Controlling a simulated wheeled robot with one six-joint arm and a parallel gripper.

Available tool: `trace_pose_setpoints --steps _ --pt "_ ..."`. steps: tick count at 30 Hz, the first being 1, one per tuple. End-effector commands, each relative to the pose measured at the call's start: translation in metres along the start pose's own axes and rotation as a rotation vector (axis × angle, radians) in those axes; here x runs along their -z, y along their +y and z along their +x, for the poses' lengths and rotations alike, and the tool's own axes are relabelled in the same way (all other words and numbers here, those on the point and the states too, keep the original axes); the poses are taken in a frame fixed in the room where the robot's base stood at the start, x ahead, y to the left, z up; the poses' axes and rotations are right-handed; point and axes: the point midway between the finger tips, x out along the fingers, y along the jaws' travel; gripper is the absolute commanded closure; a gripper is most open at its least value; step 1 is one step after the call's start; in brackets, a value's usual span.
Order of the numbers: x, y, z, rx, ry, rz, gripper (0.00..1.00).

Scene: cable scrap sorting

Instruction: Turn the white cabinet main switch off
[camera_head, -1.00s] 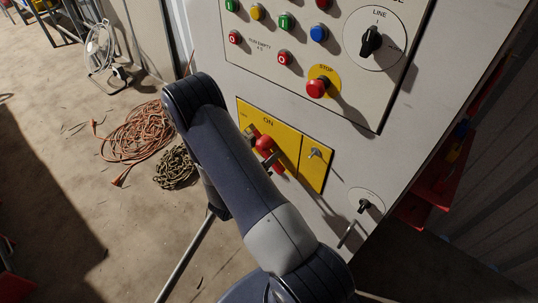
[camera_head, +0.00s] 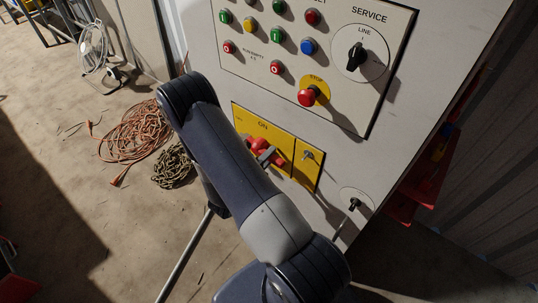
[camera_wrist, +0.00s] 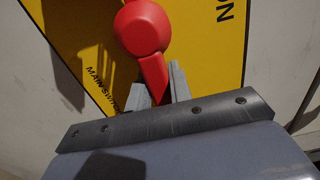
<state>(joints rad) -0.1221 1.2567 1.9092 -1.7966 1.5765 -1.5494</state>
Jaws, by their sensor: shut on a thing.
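The main switch is a red rotary handle on a yellow plate (camera_head: 243,122) marked ON, on the white cabinet (camera_head: 425,75). In the wrist view, the red handle (camera_wrist: 146,32) has a round hub at the top and a lever running down between my fingers. My gripper (camera_wrist: 160,88) is shut on this lever, with a grey finger on each side. The plate (camera_wrist: 205,50) behind it reads MAIN SWITCH at lower left and ON at upper right. In the head view, my arm partly hides the plate's left side; the handle (camera_head: 259,146) and my gripper (camera_head: 268,155) show beside it.
Above the switch is a panel with several coloured buttons, a red STOP button (camera_head: 307,96) and a black LINE selector (camera_head: 356,55). A key switch (camera_head: 308,155) is right of the handle, and a small black knob (camera_head: 354,204) lower right. Orange cable (camera_head: 135,140) and chain (camera_head: 174,166) lie on the floor.

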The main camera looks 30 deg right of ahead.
Motion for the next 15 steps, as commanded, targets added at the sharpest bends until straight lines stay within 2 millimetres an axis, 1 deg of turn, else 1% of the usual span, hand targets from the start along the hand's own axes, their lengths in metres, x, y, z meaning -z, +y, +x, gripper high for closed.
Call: trace_pose_setpoints --steps 14,15 --pt "-0.0006 -0.0009 -0.0001 0.001 -0.002 -0.016 1.00" --pt "-0.0006 -0.0009 -0.0001 0.001 -0.002 -0.015 0.78"
